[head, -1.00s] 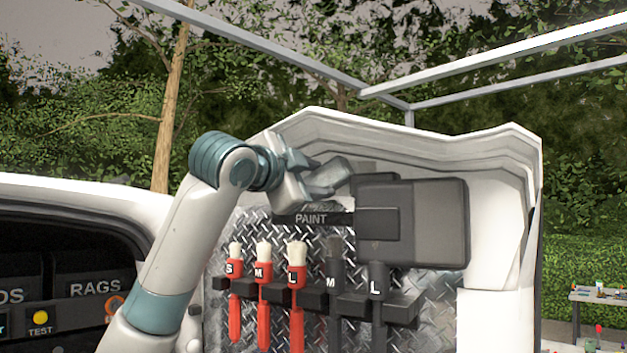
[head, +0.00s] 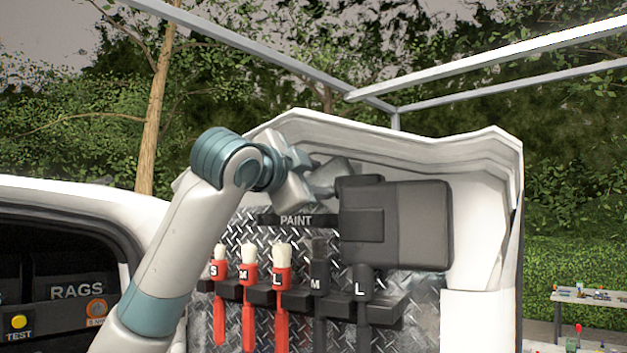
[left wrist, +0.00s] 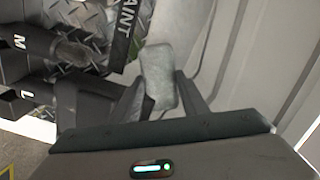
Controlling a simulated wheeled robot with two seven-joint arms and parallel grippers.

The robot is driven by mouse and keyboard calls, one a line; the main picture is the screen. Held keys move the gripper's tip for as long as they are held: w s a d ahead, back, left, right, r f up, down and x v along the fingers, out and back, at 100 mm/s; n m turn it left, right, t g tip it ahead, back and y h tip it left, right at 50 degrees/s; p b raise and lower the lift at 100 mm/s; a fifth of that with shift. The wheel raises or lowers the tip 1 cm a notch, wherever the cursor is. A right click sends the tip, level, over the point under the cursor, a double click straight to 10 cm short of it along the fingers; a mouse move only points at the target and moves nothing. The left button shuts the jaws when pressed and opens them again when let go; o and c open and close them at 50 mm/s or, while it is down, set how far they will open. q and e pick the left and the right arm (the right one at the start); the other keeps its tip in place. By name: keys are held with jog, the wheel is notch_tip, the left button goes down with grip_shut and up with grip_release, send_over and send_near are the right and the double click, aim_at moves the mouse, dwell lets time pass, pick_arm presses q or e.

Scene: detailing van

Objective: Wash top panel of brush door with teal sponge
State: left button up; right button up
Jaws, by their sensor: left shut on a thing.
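The brush door (head: 482,200) stands open, with a white shell and a diamond-plate face. Its top panel (head: 400,150) is the pale stepped band above the plate. In the left wrist view my left gripper (left wrist: 162,88) is shut on a grey-teal block, the sponge (left wrist: 156,68). The sponge is close to the pale panel surface (left wrist: 215,65); I cannot tell whether they touch. In the head view the sponge cannot be made out. My right gripper is not in view.
Red brushes (head: 249,290) and dark brushes hang in a rack (head: 345,305) below. A van opening with RAGS bins (head: 75,292) is at left. A small table (head: 600,297) stands far right.

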aim_at(336, 179)
pick_arm(q)
jog(key=shift+d, duration=0.1)
jog(key=shift+s+d, duration=0.35)
jog(key=shift+d, duration=0.45)
jog(key=shift+s+d, duration=0.3)
jog(key=shift+d, duration=0.45)
jog(key=shift+d, duration=0.1)
jog(key=shift+s+d+b, duration=0.15)
jog(key=shift+s+d, duration=0.2)
jog(key=shift+d, duration=0.4)
jog(key=shift+s+d+b, duration=0.15)
jog(key=shift+s+d, duration=0.2)
jog(key=shift+d, duration=0.4)
jog(key=shift+a, duration=0.15)
jog(key=shift+w+a, duration=0.35)
jog(key=shift+a, duration=0.4)
jog(key=shift+w+a, duration=0.35)
jog(key=shift+a, duration=0.4)
jog(key=shift+a, duration=0.1)
jog(key=shift+w+a+p, duration=0.3)
jog(key=shift+w+a, duration=0.05)
jog(key=shift+a, duration=0.4)
jog(key=shift+w+a+p, duration=0.25)
jog(key=shift+w+a, duration=0.1)
jog(key=shift+a, duration=0.35)
